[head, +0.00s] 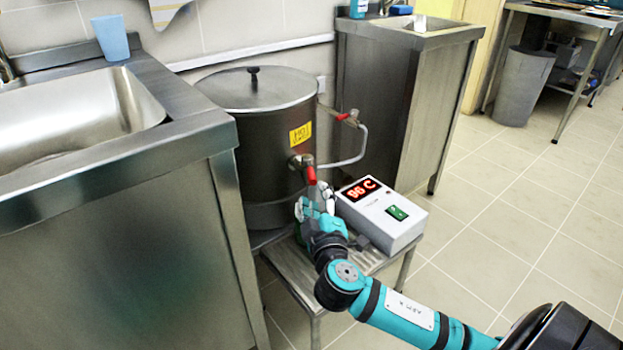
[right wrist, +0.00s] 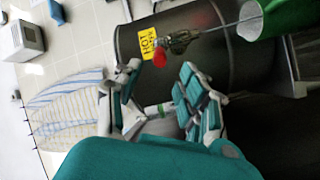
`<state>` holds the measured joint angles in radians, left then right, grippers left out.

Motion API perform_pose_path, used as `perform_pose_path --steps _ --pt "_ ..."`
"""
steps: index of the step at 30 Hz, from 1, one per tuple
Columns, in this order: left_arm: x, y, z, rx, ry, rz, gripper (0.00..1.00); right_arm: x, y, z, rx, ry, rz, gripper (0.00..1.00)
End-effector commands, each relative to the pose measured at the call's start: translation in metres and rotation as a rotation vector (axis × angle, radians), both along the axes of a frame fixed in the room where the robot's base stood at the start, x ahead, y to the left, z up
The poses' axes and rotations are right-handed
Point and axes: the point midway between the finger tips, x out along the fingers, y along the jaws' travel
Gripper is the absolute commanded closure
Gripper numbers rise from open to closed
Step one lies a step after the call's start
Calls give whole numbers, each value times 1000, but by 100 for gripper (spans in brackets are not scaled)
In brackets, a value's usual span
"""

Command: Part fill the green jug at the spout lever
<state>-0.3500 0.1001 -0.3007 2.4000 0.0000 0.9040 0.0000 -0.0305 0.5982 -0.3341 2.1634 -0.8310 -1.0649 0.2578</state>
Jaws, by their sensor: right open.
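The stockpot (head: 262,120) with a lidded top stands beside the sink unit; its spout carries a red lever (head: 309,176) that points down. The lever's red end also shows in the right wrist view (right wrist: 160,57). The green jug (right wrist: 283,17) stands below the spout with its pale rim toward it; in the head view my right gripper hides most of it. A thin grey streak, which looks like water, runs from the spout to the jug's mouth. My right gripper (head: 315,203) is open, just below the lever and apart from it. My left gripper is out of view.
A white control box (head: 383,218) with a red display sits close right of my gripper on the low metal stand (head: 290,270). The sink unit (head: 120,230) is at left, a steel cabinet (head: 405,100) behind. Open tiled floor lies at right.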

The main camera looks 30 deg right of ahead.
Motion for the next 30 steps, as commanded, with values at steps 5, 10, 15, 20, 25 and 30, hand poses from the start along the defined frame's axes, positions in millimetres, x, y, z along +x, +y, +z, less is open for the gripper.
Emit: perform_pose_path --steps 5,10,15,20,25,30 --pt "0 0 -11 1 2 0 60 36 -18 -1 -4 -3 -3 59" --pt "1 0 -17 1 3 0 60 61 -29 -1 -2 -1 -1 59" --pt "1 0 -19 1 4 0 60 75 -36 -1 -1 1 -1 59" --pt "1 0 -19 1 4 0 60 78 -37 0 0 1 1 59" --pt "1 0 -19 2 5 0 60 78 -37 0 0 1 1 59" --pt "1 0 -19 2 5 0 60 78 -37 0 0 1 1 80"
